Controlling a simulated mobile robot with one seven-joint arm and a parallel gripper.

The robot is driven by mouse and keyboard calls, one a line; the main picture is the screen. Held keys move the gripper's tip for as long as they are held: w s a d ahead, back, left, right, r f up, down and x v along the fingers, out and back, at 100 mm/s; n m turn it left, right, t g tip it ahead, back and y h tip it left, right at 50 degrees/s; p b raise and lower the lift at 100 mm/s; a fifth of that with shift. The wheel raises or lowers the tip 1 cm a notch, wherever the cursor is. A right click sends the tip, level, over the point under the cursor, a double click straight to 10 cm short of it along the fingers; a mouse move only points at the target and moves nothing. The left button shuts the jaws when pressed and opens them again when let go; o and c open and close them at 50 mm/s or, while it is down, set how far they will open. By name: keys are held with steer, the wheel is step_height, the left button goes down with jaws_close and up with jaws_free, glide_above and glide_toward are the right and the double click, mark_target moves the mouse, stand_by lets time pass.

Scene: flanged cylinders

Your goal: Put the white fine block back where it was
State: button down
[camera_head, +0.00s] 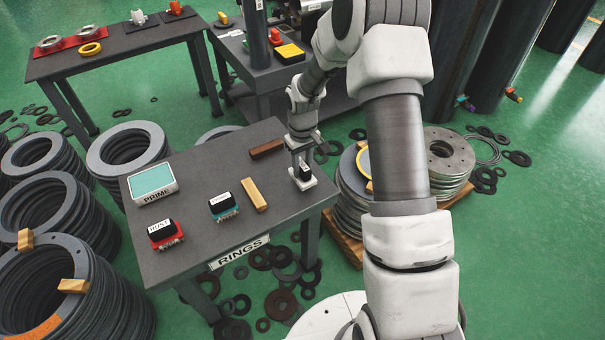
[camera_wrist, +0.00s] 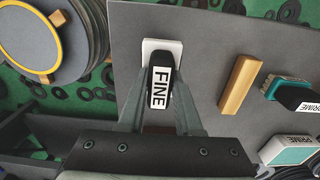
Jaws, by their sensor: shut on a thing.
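The white fine block (camera_head: 302,183) has a white base and a black top. In the wrist view the fine block (camera_wrist: 160,85) shows a white label reading FINE. My gripper (camera_head: 301,168) points down at the right end of the grey table (camera_head: 205,262). Its two fingers (camera_wrist: 161,80) are shut on the block's black top, one on each side. The block is upright near the table's right edge. I cannot tell whether its base touches the tabletop.
On the table are a tan bar (camera_head: 254,195), a dark brown bar (camera_head: 266,148), a teal block (camera_head: 223,206), a red RUST block (camera_head: 165,234) and a PRIME box (camera_head: 152,183). Stacked discs (camera_head: 447,160) stand right of the table. Bare tabletop lies between the bars and the block.

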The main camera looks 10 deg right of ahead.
steer(key=shift+f, duration=1.1)
steer(key=shift+f+b, duration=0.25)
steer(key=shift+b, duration=0.1)
steer(key=c, duration=0.6)
jaws_free()
steer(key=shift+r, duration=0.1)
